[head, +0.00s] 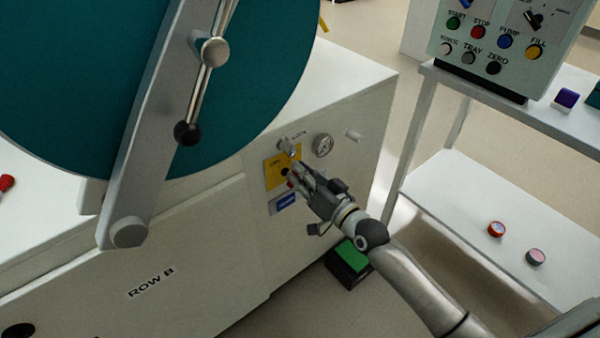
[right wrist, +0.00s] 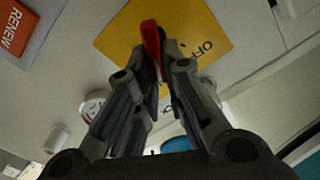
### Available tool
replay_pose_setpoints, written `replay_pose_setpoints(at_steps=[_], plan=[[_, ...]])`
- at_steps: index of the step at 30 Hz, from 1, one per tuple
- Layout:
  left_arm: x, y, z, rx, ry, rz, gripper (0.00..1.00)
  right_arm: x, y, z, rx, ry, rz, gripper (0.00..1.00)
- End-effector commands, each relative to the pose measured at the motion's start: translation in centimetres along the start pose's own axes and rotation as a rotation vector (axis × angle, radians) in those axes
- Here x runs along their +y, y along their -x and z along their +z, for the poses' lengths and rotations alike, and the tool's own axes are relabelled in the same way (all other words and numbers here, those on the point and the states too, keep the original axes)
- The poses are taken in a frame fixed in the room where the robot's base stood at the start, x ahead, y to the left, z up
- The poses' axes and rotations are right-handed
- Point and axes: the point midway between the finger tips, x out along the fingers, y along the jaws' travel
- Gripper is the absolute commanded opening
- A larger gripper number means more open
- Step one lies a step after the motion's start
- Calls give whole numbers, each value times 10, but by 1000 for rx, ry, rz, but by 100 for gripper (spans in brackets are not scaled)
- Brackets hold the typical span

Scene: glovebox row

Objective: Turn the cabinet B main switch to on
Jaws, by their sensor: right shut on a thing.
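The main switch has a yellow plate (head: 277,170) on the front of the white cabinet marked ROW B. In the right wrist view the yellow plate (right wrist: 208,35) carries the word OFF, to the right of a red handle (right wrist: 151,38). My right gripper (head: 292,178) is at this plate, and its fingers are shut on the red handle. In the right wrist view the fingertips (right wrist: 162,68) sit around the handle, which stands nearly upright in the picture. They hide the middle of the switch. My left gripper is not in view.
A pressure gauge (head: 323,145) and small valve fittings (head: 291,138) are close beside the gripper. A blue label (head: 285,203) is below the plate. A large teal round door (head: 70,90) with a metal bar is at left. A shelf trolley (head: 480,200) stands at right.

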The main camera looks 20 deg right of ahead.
Motion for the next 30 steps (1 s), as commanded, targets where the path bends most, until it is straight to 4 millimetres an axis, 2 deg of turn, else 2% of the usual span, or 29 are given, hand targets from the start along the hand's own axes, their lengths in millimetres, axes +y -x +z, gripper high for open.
replay_pose_setpoints(at_steps=[10,11,16,26,30], plan=[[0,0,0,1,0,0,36,0,0,0,1,-8,0,0],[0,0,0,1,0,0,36,0,0,0,1,-8,0,12],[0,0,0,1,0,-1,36,0,0,0,1,-7,0,32],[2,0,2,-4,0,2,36,0,1,0,0,-6,0,32],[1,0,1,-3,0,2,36,1,13,1,-1,-5,2,32]])
